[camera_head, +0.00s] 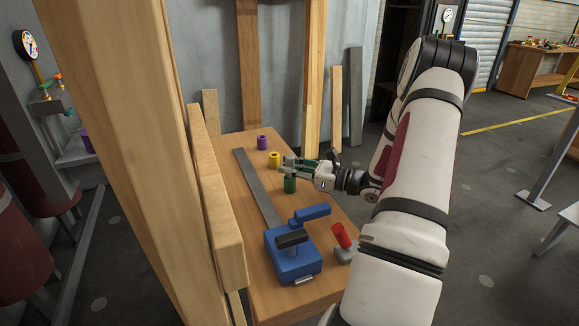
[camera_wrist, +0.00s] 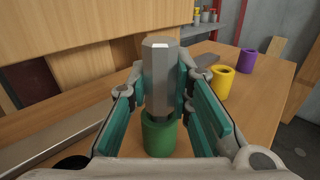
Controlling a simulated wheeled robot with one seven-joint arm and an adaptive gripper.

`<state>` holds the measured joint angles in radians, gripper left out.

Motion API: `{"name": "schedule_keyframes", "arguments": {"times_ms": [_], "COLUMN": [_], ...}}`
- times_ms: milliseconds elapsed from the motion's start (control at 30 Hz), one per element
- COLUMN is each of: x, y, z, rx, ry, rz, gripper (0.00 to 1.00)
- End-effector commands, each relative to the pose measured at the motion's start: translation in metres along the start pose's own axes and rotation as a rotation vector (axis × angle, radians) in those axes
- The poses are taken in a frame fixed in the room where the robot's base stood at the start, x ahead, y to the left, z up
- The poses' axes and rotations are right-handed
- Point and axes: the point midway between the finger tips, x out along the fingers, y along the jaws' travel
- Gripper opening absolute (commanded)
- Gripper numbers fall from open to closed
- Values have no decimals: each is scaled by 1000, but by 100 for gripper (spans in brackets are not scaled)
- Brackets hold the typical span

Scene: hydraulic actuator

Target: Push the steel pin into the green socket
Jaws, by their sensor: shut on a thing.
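The steel pin (camera_wrist: 161,70) is a grey hexagonal piece, standing upright between my gripper's fingers in the wrist view. My gripper (camera_head: 288,163) is shut on it, over the table. The green socket (camera_wrist: 160,138) is directly below the pin; it also shows in the head view (camera_head: 290,186), upright on the wooden table. The pin's narrower dark lower end meets the socket's top in the wrist view. I cannot tell how far it sits inside. The pin is not clearly visible in the head view.
A yellow socket (camera_head: 274,159) and a purple socket (camera_head: 262,142) stand farther back on the table (camera_head: 238,165). A flat grey bar (camera_head: 257,187) lies left of the green socket. A blue clamp-like device (camera_head: 293,262) and a red-handled part (camera_head: 341,236) are nearer. A wooden board (camera_head: 215,200) edges the left.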

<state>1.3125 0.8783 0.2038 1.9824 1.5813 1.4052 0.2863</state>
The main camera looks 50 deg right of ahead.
Motion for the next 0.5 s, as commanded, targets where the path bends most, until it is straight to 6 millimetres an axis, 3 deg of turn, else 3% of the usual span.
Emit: {"name": "schedule_keyframes", "arguments": {"times_ms": [400, 433, 500], "x": [0, 0, 0], "y": [0, 0, 0], "z": [-8, -8, -8], "rx": [-1, -1, -1], "ry": [0, 0, 0], "rz": [0, 0, 0], "gripper": [0, 26, 42]}}
